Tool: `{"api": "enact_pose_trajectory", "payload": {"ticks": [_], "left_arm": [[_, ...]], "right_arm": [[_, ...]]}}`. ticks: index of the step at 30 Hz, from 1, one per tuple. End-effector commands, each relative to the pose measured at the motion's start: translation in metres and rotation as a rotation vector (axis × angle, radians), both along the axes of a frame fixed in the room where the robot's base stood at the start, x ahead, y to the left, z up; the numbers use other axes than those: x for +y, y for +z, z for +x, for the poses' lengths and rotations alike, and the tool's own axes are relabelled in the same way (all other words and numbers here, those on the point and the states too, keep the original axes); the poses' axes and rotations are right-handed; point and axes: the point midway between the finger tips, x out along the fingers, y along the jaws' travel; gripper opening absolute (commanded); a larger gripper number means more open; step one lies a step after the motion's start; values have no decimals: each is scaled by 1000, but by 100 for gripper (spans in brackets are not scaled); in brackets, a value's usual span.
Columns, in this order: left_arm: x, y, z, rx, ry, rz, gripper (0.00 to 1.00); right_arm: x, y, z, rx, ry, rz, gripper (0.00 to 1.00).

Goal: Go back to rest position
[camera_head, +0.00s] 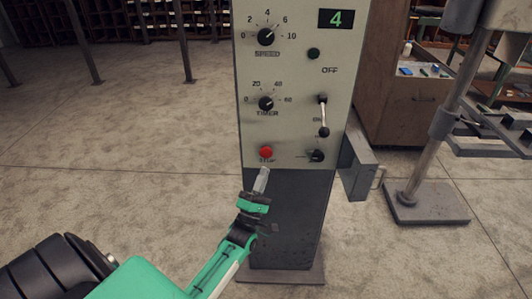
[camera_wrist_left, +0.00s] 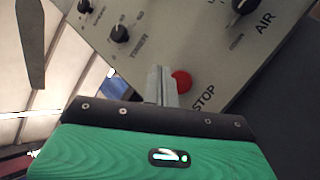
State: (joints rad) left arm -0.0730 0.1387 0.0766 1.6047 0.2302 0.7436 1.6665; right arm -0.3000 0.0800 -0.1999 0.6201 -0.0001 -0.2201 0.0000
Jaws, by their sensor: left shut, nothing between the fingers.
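My left gripper (camera_head: 262,180) is in front of the control panel (camera_head: 283,135), just below the red stop button (camera_head: 266,152). Its fingers are shut and empty. In the left wrist view the shut fingers (camera_wrist_left: 161,85) point at the panel, and the red button (camera_wrist_left: 181,81) shows right beside them, partly covered. I cannot tell whether the fingertips touch the panel. My right gripper is in neither view.
The panel has a speed knob (camera_head: 266,36), a timer knob (camera_head: 266,103), a lever (camera_head: 323,115) and a green display reading 4 (camera_head: 337,18). A grey box (camera_head: 358,165) juts from its right side. A metal stand (camera_head: 427,205) is farther right. The floor at left is clear.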

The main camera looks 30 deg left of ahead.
Motion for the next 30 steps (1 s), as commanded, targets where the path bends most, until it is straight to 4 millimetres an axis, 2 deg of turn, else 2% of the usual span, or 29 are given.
{"api": "enact_pose_trajectory", "payload": {"ticks": [17, 20, 23, 26, 30], "left_arm": [[-1, -1, -2, 1, 0, 1, 0], [-3, -14, 1, 42, 14, 21, 0], [-9, -56, 5, 164, 49, 87, 0], [-20, -123, 6, 355, 91, 209, 0], [-37, -229, -13, 641, 118, 434, 0]], "right_arm": [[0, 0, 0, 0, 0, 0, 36], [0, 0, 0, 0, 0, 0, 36], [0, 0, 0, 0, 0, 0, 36], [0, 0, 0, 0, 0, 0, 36], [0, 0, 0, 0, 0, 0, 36]]}}
